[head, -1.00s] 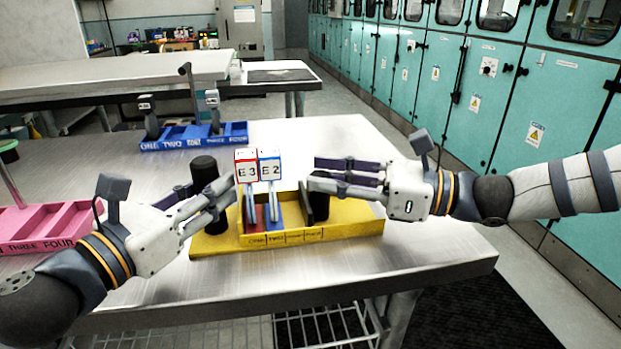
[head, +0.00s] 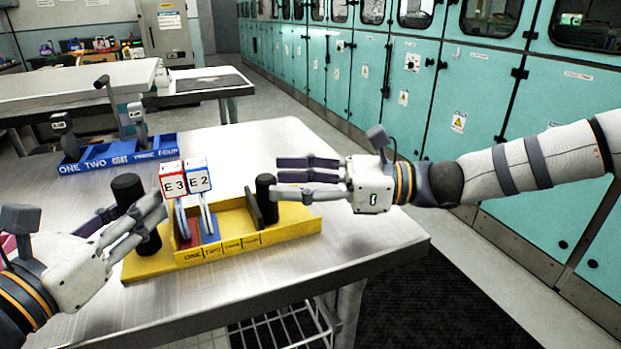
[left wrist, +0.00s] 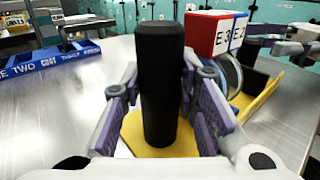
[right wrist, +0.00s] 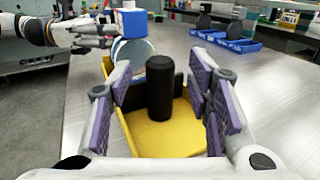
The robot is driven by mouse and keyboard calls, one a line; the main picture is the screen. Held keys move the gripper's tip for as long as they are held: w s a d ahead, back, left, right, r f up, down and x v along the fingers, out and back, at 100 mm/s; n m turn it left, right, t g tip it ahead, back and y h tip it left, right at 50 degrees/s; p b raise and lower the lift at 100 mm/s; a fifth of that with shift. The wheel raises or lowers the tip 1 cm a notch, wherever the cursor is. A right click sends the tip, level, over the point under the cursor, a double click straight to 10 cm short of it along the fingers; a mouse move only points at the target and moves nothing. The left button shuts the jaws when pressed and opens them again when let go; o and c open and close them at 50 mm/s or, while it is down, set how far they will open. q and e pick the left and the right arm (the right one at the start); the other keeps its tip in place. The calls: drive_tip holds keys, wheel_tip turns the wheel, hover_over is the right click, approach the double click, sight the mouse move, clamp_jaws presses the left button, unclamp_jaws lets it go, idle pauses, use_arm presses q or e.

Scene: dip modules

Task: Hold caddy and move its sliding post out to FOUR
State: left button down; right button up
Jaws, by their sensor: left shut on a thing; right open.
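The yellow caddy (head: 290,231) stands on the metal table with labels ONE to FOUR along its front. A red E3 module (head: 173,184) and a blue E2 module (head: 199,178) stand upright in its left part. My left gripper (head: 150,215) is shut on the caddy's tall black left post (left wrist: 162,85). The black sliding post (head: 265,183) stands upright at the right, with a dark upright plate (head: 252,207) left of it, near the FOUR label. My right gripper (head: 280,188) is open at this post, which shows between its fingers in the right wrist view (right wrist: 160,88).
A blue caddy (head: 115,152) with dark modules stands on the table behind to the left. A pink holder (head: 8,242) is mostly hidden at the left edge. The table is clear right of the yellow caddy, up to its edge.

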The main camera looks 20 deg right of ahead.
sight(123, 180)
drive_tip(key=v, duration=0.9)
drive_tip(key=shift+s+d, duration=0.2)
drive_tip(key=shift+d, duration=0.1)
use_arm(q)
drive_tip(key=c, duration=1.6)
unclamp_jaws()
wheel_tip(123, 180, up, 6)
drive_tip(key=shift+f+p, duration=0.25)
drive_tip(key=shift+p, duration=1)
drive_tip(key=shift+r, duration=1.05)
use_arm(e)
wheel_tip(123, 180, up, 8)
drive_tip(key=s+n, duration=0.1)
drive_tip(key=shift+s+r+n+y, duration=0.2)
drive_tip(key=shift+s+n+y, duration=0.1)
drive_tip(key=shift+s+y, duration=0.1)
